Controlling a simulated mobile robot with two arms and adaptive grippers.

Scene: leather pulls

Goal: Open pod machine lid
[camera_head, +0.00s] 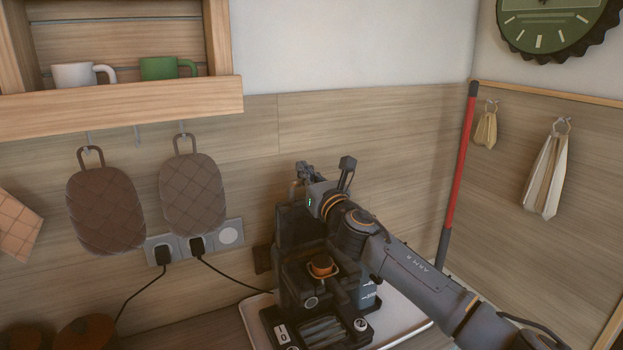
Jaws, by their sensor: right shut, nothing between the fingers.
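The black pod machine (296,232) stands on a light tray (402,325) against the wood-panelled wall. An orange-rimmed round part (322,267) shows at its middle, with a slatted drip area (322,332) below at the front. My right arm reaches in from the lower right across the machine's right side. My right gripper (303,172) is shut and empty at the machine's upper back. The arm and gripper hide part of the machine's top, so I cannot tell how far the lid is raised or whether I touch it. My left gripper is not in view.
A wooden shelf (130,108) with a white mug and a green mug is at upper left. Two brown quilted pads (105,208) hang below it. Cords run from the wall sockets (195,243). A red-and-black pole (460,165) stands in the corner.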

